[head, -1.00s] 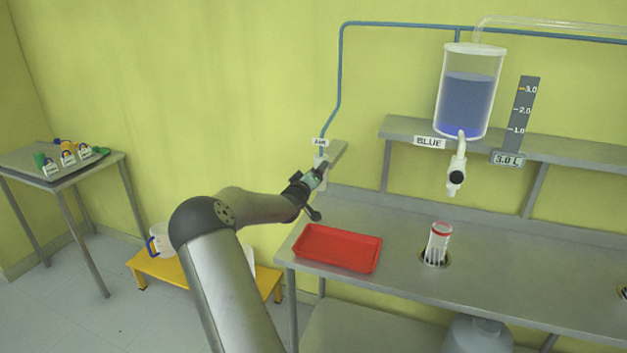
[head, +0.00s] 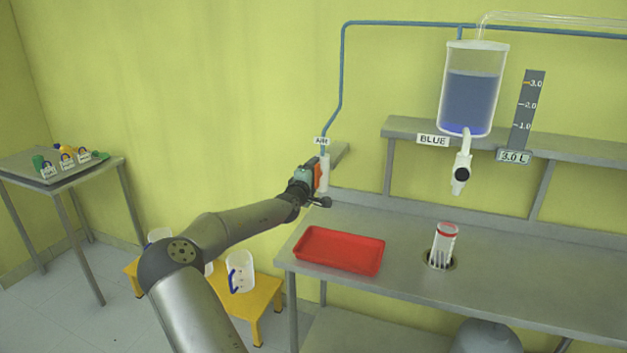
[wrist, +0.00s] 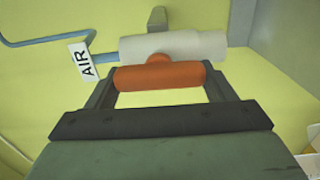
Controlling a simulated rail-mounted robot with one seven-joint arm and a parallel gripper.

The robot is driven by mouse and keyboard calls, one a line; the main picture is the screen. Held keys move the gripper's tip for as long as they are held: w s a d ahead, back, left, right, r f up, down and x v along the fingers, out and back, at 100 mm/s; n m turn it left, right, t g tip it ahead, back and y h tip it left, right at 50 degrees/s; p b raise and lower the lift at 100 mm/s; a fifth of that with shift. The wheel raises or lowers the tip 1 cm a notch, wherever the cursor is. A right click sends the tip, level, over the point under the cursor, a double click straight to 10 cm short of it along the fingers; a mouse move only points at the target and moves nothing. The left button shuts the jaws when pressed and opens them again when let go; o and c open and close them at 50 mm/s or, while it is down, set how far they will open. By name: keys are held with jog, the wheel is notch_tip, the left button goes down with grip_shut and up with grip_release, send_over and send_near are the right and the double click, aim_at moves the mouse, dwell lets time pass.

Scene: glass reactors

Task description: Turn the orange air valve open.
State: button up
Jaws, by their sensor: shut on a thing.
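The orange air valve handle (wrist: 160,77) lies between the two fingers of my gripper (wrist: 160,88) in the wrist view, and the fingers are shut on its ends. Behind it is the white valve body (wrist: 172,46), with the blue pipe (wrist: 30,42) and a white AIR label (wrist: 80,60) to its left. In the head view my gripper (head: 316,178) is at the valve, and the orange handle (head: 319,176) shows as an upright strip in front of the white body (head: 325,172). The AIR label (head: 321,141) is just above.
A bench (head: 400,240) stands below the valve, with a red tray (head: 340,252) and a clear tube with a red band (head: 444,243) in a hole. Jugs (head: 240,270) stand on a yellow stool.

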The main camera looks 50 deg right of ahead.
dwell(0.6)
jog(key=o, duration=1)
jog(key=b+v, duration=0.2)
jog(key=v, duration=1.5)
jog(key=shift+s+a, duration=0.1)
jog(key=shift+a, duration=0.05)
